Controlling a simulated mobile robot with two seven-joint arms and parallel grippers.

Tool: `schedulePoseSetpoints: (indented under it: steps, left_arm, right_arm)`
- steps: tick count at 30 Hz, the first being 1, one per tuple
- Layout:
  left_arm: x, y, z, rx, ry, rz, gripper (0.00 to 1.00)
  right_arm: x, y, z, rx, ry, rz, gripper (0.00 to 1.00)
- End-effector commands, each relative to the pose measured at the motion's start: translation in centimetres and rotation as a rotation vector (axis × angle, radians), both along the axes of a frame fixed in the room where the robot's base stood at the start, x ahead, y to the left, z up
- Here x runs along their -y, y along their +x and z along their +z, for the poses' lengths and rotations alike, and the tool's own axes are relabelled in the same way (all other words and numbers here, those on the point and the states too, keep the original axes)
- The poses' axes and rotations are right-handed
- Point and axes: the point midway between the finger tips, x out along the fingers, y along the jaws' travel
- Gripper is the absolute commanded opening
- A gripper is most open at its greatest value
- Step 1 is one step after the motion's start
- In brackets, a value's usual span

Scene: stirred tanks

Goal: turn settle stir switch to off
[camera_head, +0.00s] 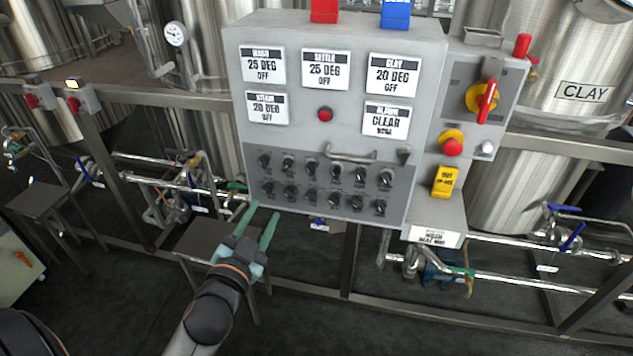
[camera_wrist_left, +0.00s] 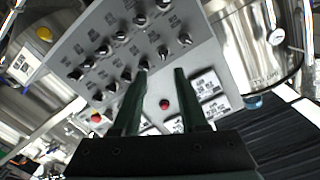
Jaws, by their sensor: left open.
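The grey control box (camera_head: 345,120) stands in the middle of the head view. Its darker lower panel (camera_head: 325,187) carries two rows of small black rotary switches; their labels are too small to read, so I cannot tell which one is settle stir or how it is set. A settle display (camera_head: 325,69) reads 25 DEG OFF. My left gripper (camera_head: 264,210) is open and empty, pointing up toward the lower left of the panel. In the left wrist view, its fingers (camera_wrist_left: 159,74) stand apart in front of the switches (camera_wrist_left: 125,55), and I see no contact.
A metal handle (camera_head: 350,155) juts out above the switches. A red rotary handle (camera_head: 487,101) and a red button (camera_head: 452,147) sit on the right side box. Frame rails and pipes (camera_head: 560,293) run below; a small metal stand (camera_head: 207,237) is behind my left gripper.

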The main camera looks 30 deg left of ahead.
Motion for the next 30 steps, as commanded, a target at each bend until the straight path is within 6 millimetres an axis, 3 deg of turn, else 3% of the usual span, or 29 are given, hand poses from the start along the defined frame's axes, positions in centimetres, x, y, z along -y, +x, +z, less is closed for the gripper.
schedulePoseSetpoints:
  steps: [8, 24, 30]
  left_arm:
    - [-0.7, 1.1, 1.1, 0.028, 0.022, 0.014, 0.42]
    - [-2.9, 9.9, 1.1, 0.026, 0.022, 0.014, 0.42]
    - [-3.3, 11.8, 1.0, 0.025, 0.020, 0.013, 0.42]
  right_arm:
    - [0.0, 0.0, 0.0, 0.000, 0.001, 0.001, 0.50]
    - [-0.1, 0.0, 0.8, 0.001, 0.002, 0.001, 0.50]
    - [-0.1, 0.0, 0.9, 0.001, 0.002, 0.001, 0.50]
